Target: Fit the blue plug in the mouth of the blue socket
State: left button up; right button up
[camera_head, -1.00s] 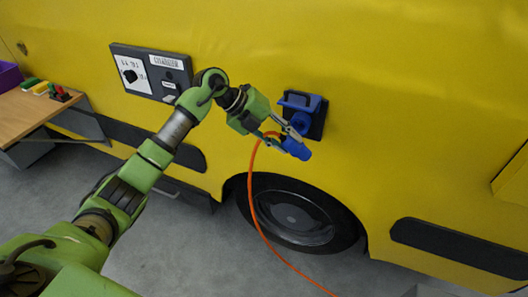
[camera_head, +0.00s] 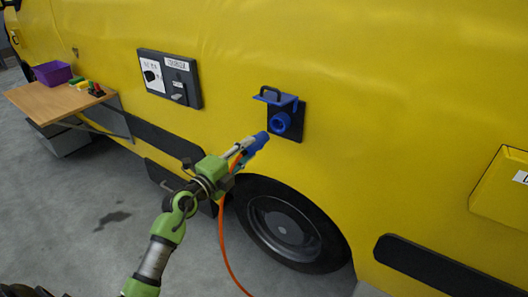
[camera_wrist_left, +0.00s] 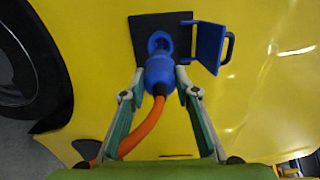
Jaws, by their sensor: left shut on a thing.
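The blue socket (camera_head: 281,122) sits on a dark plate on the yellow vehicle's side, its blue flap raised above the round mouth. My left gripper (camera_head: 246,149) is shut on the blue plug (camera_head: 258,142), below and left of the socket. An orange cable trails from the plug's rear. In the left wrist view the plug (camera_wrist_left: 159,76) is between the fingertips (camera_wrist_left: 160,90), its front pointing toward the socket mouth (camera_wrist_left: 160,42). The plug overlaps the mouth's lower edge there; the head view shows a gap between them. My right gripper is not in view.
The orange cable (camera_head: 222,240) hangs down past the wheel (camera_head: 290,225). A grey panel (camera_head: 170,78) is left of the socket. A wooden shelf (camera_head: 50,103) with a purple bin (camera_head: 52,73) stands at far left. A yellow box (camera_head: 500,190) juts out at right.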

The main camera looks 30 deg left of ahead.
aim_at(258, 140)
pick_arm(q)
jog(key=shift+w, duration=0.15)
jog(key=shift+w+b, duration=0.35)
jog(key=shift+w, duration=0.35)
jog(key=shift+w+d+b, duration=0.2)
jog(key=shift+w+b, duration=0.35)
jog(key=shift+w, duration=0.65)
jog(key=shift+w+d+b, duration=0.2)
jog(key=shift+w+b, duration=0.15)
jog(key=shift+w, duration=0.45)
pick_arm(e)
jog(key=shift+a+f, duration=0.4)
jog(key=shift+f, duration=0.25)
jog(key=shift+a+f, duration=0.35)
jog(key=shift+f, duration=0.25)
pick_arm(q)
jog(key=shift+r, duration=0.15)
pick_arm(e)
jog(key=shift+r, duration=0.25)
pick_arm(q)
jog(key=shift+p, duration=0.5)
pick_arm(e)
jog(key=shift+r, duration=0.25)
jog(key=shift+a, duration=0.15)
